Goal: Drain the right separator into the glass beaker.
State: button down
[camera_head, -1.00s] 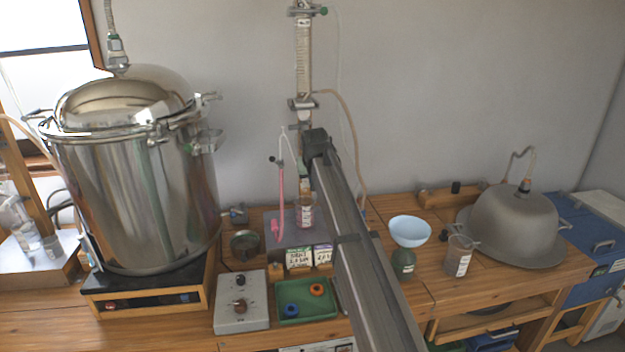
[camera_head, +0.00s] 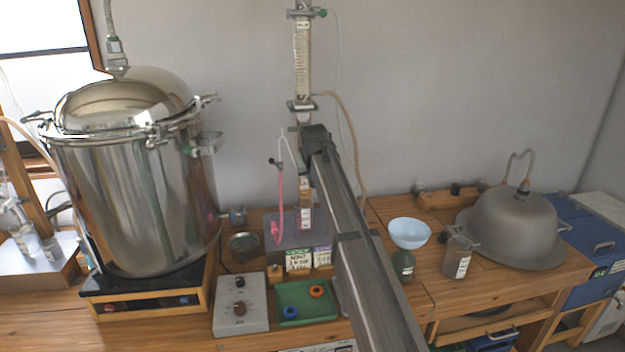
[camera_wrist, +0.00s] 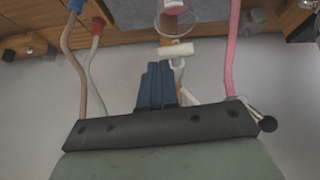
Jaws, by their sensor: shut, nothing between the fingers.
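The right separator (camera_head: 305,192), a slim glass vessel with orange-pink contents and a label, stands under the condenser column, partly hidden by my arm. A white valve piece (camera_wrist: 176,49) and a clear round glass rim (camera_wrist: 187,20) show in the wrist view. My gripper (camera_wrist: 160,68) has its blue fingers together and empty, beside the white valve; contact cannot be told. In the head view my arm hides the gripper. A clear labelled glass beaker (camera_head: 457,258) stands on the bench to the right. I cannot tell whether another glass sits under the separator.
A pink tube (camera_wrist: 232,45) hangs near the fingers. A blue funnel (camera_head: 409,233) tops a green bottle (camera_head: 403,264). A green tray (camera_head: 306,302), control box (camera_head: 240,303) and large steel pot (camera_head: 140,195) stand left. A grey dome (camera_head: 515,225) stands right.

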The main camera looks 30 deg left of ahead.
jog(key=v, duration=1.3)
jog(key=shift+d, duration=0.15)
jog(key=c, duration=1.8)
grip_release()
jog(key=shift+r, duration=0.25)
jog(key=shift+o, duration=0.8)
jog(key=shift+f, duration=0.2)
jog(key=o, duration=1.2)
jog(key=a+f+t+y, duration=0.1)
jog(key=a+f, duration=0.1)
jog(key=f, duration=0.3)
jog(key=a+f+n+t+y, duration=0.1)
jog(key=f+y, duration=0.1)
jog(key=f, duration=0.4)
jog(key=a+f+t+y, duration=0.1)
jog(key=a+f+y, duration=0.1)
jog(key=f, duration=0.4)
jog(key=shift+w+a+f, duration=0.1)
jog(key=shift+a, duration=0.25)
jog(key=shift+o, duration=0.7)
jog(key=shift+a+f+t+y, duration=0.35)
jog(key=shift+f+t+y, duration=0.15)
jog(key=shift+y, duration=0.3)
jog(key=m+t+y, duration=0.4)
jog(key=t, duration=0.3)
send_near(305, 180)
jog(key=x, duration=1)
jog(key=shift+f, duration=0.25)
